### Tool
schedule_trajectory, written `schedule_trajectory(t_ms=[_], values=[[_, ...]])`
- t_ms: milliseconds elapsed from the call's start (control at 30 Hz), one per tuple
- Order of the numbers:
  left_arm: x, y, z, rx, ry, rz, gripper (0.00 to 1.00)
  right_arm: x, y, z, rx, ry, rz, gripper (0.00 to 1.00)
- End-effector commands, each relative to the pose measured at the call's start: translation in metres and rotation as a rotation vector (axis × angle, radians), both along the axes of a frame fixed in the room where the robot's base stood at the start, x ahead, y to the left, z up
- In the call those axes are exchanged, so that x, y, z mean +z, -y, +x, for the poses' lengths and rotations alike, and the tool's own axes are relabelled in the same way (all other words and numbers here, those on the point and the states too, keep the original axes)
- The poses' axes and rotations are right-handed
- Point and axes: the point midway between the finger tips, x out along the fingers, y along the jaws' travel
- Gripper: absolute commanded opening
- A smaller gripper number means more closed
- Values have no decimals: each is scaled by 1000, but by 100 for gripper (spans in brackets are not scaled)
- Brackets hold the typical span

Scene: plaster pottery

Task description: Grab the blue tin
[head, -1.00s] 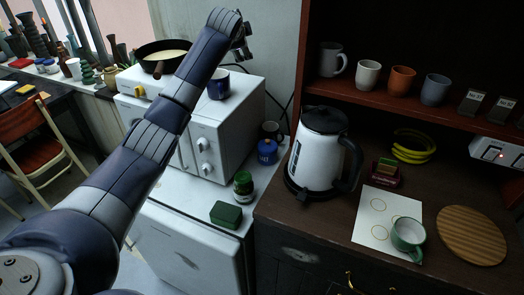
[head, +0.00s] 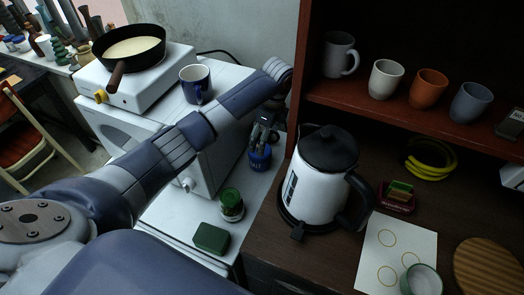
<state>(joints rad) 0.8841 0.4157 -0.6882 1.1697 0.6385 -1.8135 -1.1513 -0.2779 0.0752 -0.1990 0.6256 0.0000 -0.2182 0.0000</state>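The blue tin (head: 260,158) stands on the white surface between the white microwave and the dark wooden counter. My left arm reaches in from the left across the microwave. My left gripper (head: 262,141) points down directly above the tin, with its dark fingers at the tin's top. The fingers hide the upper part of the tin. I cannot tell whether they touch it or how far apart they are. My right gripper is not in view.
A green-lidded jar (head: 231,204) and a green box (head: 211,238) stand in front of the tin. The white kettle (head: 320,178) stands to its right. A blue mug (head: 196,84) and a hot plate with a pan (head: 129,47) are on the microwave (head: 228,150).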

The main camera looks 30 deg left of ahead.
Motion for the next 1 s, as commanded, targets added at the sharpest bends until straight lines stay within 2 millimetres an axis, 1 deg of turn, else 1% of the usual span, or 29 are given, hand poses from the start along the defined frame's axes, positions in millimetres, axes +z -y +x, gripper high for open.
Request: schedule_trajectory(t_ms=[33, 100, 200, 333, 467, 600, 700, 833, 1000], values=[[-8, -2, -1, 2, -4, 1, 85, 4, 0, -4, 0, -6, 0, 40], [-19, -3, -1, 2, -3, 1, 85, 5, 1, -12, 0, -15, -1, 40], [-31, -5, 0, 1, 0, 0, 85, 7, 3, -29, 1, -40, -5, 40], [-39, -6, 0, 2, 2, 0, 85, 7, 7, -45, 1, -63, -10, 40], [-49, -8, 0, 3, 1, 1, 85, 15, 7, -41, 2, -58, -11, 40], [-67, -10, 0, 3, 1, 1, 85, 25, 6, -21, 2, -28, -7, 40], [-80, -11, 0, 3, 1, 1, 85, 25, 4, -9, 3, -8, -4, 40], [-88, -13, 0, 3, 3, 1, 85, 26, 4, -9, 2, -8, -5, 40], [-90, -13, 1, 1, 6, 1, 85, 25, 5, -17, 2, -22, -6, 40]])
